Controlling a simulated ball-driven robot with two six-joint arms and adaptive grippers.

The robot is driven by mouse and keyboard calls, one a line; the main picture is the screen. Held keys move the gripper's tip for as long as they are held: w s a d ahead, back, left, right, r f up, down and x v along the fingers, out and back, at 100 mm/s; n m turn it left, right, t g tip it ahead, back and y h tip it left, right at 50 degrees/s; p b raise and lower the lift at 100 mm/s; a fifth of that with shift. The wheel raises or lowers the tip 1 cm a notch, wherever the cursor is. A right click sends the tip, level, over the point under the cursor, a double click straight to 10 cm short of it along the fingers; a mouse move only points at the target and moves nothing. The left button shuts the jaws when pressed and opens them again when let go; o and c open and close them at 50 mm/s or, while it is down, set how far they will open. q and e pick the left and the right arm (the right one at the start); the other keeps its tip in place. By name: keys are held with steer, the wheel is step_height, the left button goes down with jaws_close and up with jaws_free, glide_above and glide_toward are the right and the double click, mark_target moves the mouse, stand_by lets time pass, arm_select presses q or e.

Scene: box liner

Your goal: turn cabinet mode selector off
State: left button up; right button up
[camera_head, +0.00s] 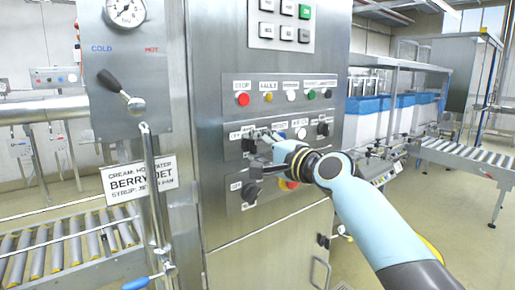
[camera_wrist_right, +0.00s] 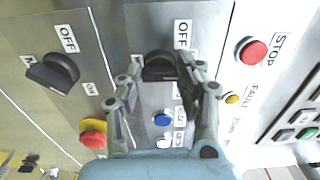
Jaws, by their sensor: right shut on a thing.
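A black selector knob (camera_wrist_right: 158,66) sits at the left end of the middle panel row, with an OFF label (camera_wrist_right: 182,33) beside it in the right wrist view. My right gripper (camera_wrist_right: 158,75) is shut on this knob, one finger on each side. In the head view my right gripper (camera_head: 262,142) reaches the panel from the right and partly covers the knob (camera_head: 248,146). The knob's label is too small to read as the cabinet mode selector, and its exact pointing is partly hidden by the fingers. My left gripper is not in view.
A second black knob (camera_wrist_right: 52,73) and a red button on yellow (camera_wrist_right: 93,135) are on the lower panel. Coloured buttons, including a red STOP (camera_head: 243,99), line the upper panel. A lever (camera_head: 122,92) and a standing pipe (camera_head: 154,200) are at left.

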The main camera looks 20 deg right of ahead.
steer(key=shift+f, duration=0.1)
steer(key=n+b, duration=0.3)
steer(key=n, duration=0.1)
steer(key=shift+f+n, duration=0.15)
steer(key=shift+n, duration=0.15)
steer(key=shift+n+b, duration=1.55)
steer(key=shift+n, duration=0.65)
steer(key=o, duration=1.1)
steer(key=shift+o, duration=0.2)
steer(key=shift+s, duration=0.1)
steer(key=v, duration=1.2)
